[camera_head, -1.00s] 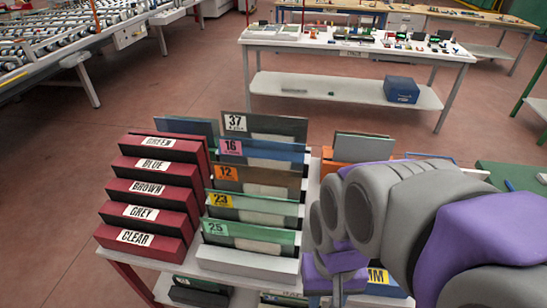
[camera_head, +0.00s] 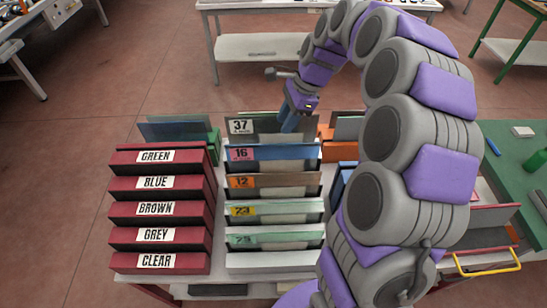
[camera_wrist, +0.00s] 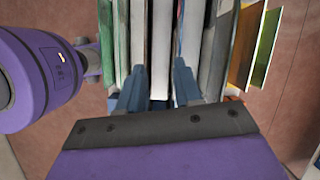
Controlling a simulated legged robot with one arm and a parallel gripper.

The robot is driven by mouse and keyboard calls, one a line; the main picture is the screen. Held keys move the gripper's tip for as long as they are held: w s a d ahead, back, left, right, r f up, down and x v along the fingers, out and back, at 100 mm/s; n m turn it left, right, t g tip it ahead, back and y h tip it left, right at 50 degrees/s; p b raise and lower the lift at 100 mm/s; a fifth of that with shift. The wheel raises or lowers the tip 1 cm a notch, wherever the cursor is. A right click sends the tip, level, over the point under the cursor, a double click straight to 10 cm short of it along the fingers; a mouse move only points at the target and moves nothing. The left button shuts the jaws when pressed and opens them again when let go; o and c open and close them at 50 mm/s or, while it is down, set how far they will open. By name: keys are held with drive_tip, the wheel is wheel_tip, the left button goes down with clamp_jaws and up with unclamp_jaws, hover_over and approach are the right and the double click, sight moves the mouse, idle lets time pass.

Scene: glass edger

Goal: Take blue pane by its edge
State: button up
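The blue pane (camera_head: 275,152) stands in the rack's middle column, with a pink 16 label on its front. A grey pane (camera_head: 268,126) labelled 37 stands behind it. My gripper (camera_head: 291,122) is over the back right of this column, pointing down, near the tops of the 37 and 16 panes. In the wrist view my gripper (camera_wrist: 158,85) has its two blue-grey fingers apart. Pale upright edges (camera_wrist: 160,45) show between and beyond them. I cannot tell which edge belongs to the blue pane, or whether a finger touches it.
Red bins (camera_head: 157,209) labelled GREEN, BLUE, BROWN, GREY and CLEAR stand left of the panes. Brown (camera_head: 272,181) and green (camera_head: 280,209) panes stand in front. An orange holder (camera_head: 326,140) is just right of my gripper. A green table (camera_head: 515,160) is at the far right.

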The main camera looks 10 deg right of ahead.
drive_tip(key=w+d+m, duration=0.1)
drive_tip(key=w+m, duration=0.1)
drive_tip(key=w, duration=0.1)
drive_tip(key=b, duration=0.1)
approach(271, 150)
drive_tip(key=shift+m, duration=0.3)
drive_tip(key=x, duration=0.5)
drive_tip(key=shift+w+a, duration=0.2)
drive_tip(key=shift+a, duration=0.2)
drive_tip(key=shift+d+b+x, duration=0.2)
drive_tip(key=shift+b+x, duration=0.1)
drive_tip(key=shift+x, duration=1)
drive_tip(key=shift+d+b+x, duration=0.25)
drive_tip(key=shift+x, duration=1.05)
drive_tip(key=shift+a, duration=0.1)
clamp_jaws()
